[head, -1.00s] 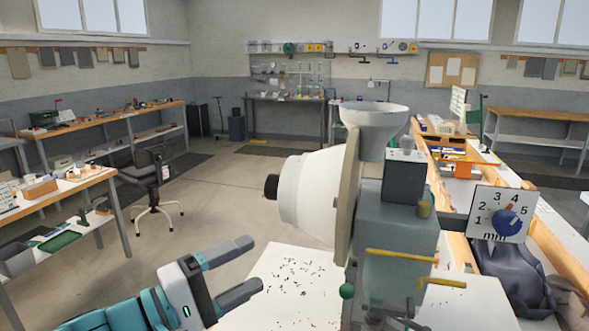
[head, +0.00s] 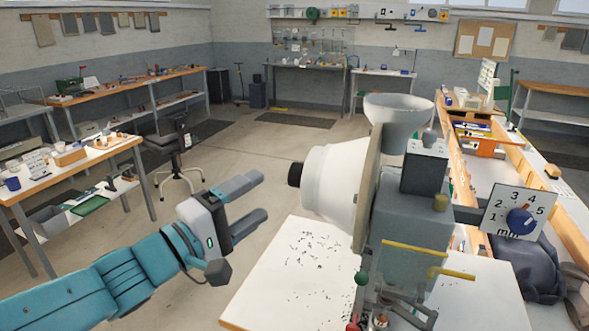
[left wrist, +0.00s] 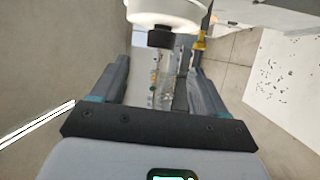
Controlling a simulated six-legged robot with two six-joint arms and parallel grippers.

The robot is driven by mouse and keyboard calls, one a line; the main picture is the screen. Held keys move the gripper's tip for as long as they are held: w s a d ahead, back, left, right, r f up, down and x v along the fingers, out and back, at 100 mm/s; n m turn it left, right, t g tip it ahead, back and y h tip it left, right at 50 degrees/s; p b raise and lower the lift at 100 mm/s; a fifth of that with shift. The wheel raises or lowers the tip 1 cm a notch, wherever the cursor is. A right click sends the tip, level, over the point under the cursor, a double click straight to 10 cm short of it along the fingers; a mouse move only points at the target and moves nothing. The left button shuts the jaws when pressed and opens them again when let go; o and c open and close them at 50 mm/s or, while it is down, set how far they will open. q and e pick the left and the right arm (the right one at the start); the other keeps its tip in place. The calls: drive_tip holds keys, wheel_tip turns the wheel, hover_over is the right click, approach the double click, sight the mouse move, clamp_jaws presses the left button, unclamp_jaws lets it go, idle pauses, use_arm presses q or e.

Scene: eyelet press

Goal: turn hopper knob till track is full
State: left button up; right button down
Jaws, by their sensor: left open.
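The hopper is a white drum (head: 335,180) on the left side of the grey press (head: 403,235). Its black knob (head: 295,174) sticks out from the drum's left end, and it also shows in the left wrist view (left wrist: 160,38). My left gripper (head: 258,195) is open and empty, to the left of the knob and a little lower in the head view. In the left wrist view the knob lies beyond the fingertips, between their lines, not touched. I cannot make out the track or how full it is. My right gripper is not in view.
A white tabletop (head: 290,275) with scattered small dark bits lies below the drum. A pale funnel (head: 398,112) tops the press. A dial plate (head: 519,212) with a blue knob and yellow bars (head: 455,273) are on the right. Open floor lies behind my left gripper.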

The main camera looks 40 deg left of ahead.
sight(290, 177)
use_arm(q)
drive_tip(key=w, duration=0.3)
drive_tip(key=w+d, duration=0.1)
drive_tip(key=w, duration=0.2)
drive_tip(key=w+r+p, duration=0.1)
drive_tip(key=w, duration=0.3)
drive_tip(key=shift+d, duration=0.35)
drive_tip(key=shift+w, duration=0.1)
